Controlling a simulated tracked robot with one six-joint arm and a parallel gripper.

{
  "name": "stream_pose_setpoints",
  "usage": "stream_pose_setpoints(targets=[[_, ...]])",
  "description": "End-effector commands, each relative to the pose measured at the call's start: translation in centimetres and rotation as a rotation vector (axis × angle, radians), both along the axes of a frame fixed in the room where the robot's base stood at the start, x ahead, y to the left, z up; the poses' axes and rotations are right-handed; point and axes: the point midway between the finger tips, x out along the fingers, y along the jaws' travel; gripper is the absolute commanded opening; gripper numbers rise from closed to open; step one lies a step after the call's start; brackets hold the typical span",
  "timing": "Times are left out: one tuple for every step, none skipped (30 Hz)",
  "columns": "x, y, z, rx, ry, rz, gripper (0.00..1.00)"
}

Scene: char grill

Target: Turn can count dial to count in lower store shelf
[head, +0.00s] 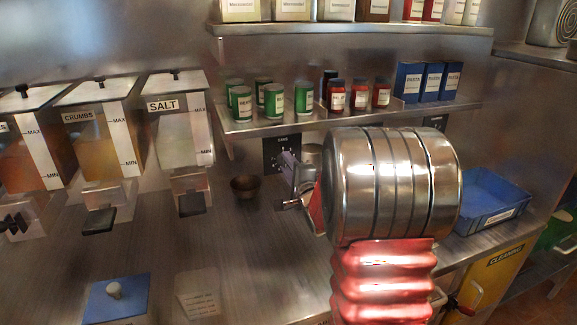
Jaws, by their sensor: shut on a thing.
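The can count dial (271,151) is a small black plate with white marks and a label at its top, on the back wall just under the lower store shelf (262,128). Several green cans (273,100) stand at the left part of that shelf. My gripper (288,168) is at the dial's right side and covers part of it. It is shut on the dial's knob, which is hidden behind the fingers. The knob's setting cannot be read.
Red-labelled jars (359,95) and blue boxes (430,82) share the lower shelf. A second dark plate (436,122) is under its right end. A brown bowl (245,188) stands left of my gripper. The salt dispenser (182,125) hangs left, a blue tray (490,200) lies right.

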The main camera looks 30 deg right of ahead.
Motion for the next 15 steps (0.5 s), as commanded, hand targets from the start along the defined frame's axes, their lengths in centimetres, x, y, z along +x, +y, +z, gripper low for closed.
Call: stream_pose_setpoints(targets=[[-0.18,-0.32,-0.38,0.041,-0.003,-0.008,0.06],[-0.19,-0.32,-0.4,0.064,-0.009,-0.008,0.06],[-0.19,-0.33,-0.41,0.092,-0.016,-0.008,0.06],[-0.2,-0.33,-0.43,0.113,-0.021,-0.009,0.06],[-0.2,-0.34,-0.44,0.131,-0.026,-0.009,0.06],[-0.2,-0.35,-0.45,0.154,-0.031,-0.009,0.06],[-0.2,-0.35,-0.47,0.172,-0.035,-0.009,0.06],[-0.22,-0.36,-0.48,0.185,-0.039,-0.01,0.06],[-0.22,-0.36,-0.49,0.204,-0.043,-0.01,0.06],[-0.22,-0.37,-0.5,0.214,-0.046,-0.01,0.06],[-0.22,-0.37,-0.51,0.225,-0.049,-0.01,0.06],[-0.23,-0.37,-0.53,0.237,-0.052,-0.011,0.06],[-0.23,-0.37,-0.54,0.243,-0.053,-0.011,0.06],[-0.23,-0.37,-0.55,0.25,-0.055,-0.011,0.06],[-0.23,-0.37,-0.56,0.258,-0.056,-0.011,0.06]])
